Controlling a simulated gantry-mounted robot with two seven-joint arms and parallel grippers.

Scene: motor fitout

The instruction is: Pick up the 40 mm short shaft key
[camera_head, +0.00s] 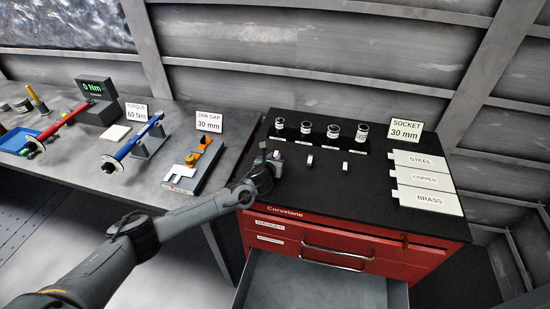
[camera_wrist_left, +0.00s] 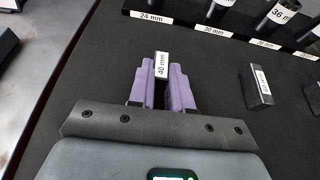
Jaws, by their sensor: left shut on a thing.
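The key labelled 40 mm (camera_wrist_left: 161,66) stands between the purple fingers of my left gripper (camera_wrist_left: 161,88) in the left wrist view. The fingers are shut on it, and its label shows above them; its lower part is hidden. In the head view my left gripper (camera_head: 274,157) is at the left side of the black top of the red cabinet (camera_head: 330,210). I cannot tell whether the key touches the surface. My right gripper is not in view.
Two other keys stand to the right, a nearer one (camera_wrist_left: 258,86) and a farther one (camera_head: 345,166). Several sockets (camera_head: 333,131) line the back. Label plates (camera_head: 425,180) lie at right. An open drawer (camera_head: 315,280) juts out in front.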

